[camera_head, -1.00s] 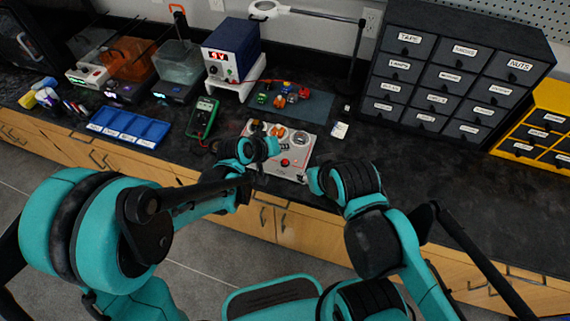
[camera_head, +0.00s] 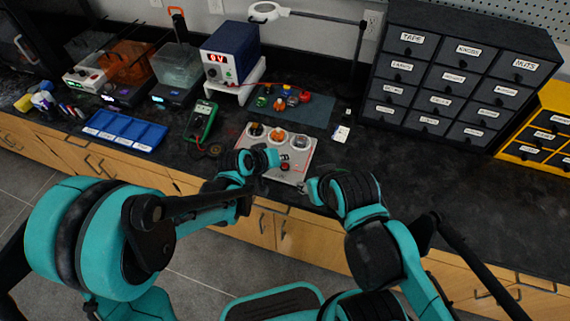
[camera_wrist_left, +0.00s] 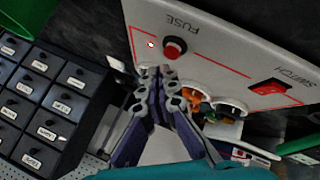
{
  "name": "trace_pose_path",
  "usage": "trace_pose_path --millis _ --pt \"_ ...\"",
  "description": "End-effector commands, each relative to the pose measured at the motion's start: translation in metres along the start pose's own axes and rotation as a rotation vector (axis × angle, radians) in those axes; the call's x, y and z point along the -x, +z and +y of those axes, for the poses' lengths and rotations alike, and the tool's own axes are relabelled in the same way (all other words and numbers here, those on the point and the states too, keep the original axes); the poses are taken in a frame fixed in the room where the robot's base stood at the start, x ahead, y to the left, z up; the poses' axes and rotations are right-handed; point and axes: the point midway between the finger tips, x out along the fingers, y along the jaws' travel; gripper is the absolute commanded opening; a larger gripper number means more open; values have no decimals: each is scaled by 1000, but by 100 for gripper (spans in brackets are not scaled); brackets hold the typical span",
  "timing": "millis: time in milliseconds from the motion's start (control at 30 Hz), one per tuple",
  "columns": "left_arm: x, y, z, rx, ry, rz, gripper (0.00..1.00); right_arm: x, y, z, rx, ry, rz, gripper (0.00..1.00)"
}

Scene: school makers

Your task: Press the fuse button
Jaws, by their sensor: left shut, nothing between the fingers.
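The control panel (camera_head: 254,154) is a light plate with a row of dials, lying near the front edge of the bench. Its red fuse button (camera_wrist_left: 173,47), next to the label FUSE, shows clearly in the left wrist view; in the head view the button (camera_head: 285,167) is small. My left gripper (camera_wrist_left: 160,72) is shut and empty, its dark fingertips just beside the button in the wrist picture. I cannot tell whether they touch it. In the head view the left gripper (camera_head: 276,157) is over the panel. My right gripper (camera_head: 306,187) is by the panel's right front corner, its fingers mostly hidden.
A red switch (camera_wrist_left: 270,87) sits on the same panel. Around it are a green multimeter (camera_head: 201,121), a blue tray (camera_head: 125,131), a mat with colored parts (camera_head: 312,108), a blue power supply (camera_head: 231,52) and dark drawers (camera_head: 455,75).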

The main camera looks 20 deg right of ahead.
Motion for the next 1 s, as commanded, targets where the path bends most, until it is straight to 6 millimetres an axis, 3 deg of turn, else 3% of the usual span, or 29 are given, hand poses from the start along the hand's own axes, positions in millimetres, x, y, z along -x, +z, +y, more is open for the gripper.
trace_pose_path --millis 1000 --pt "-6 5 -5 0 0 0 0 -8 6 0 0 0 0 40"
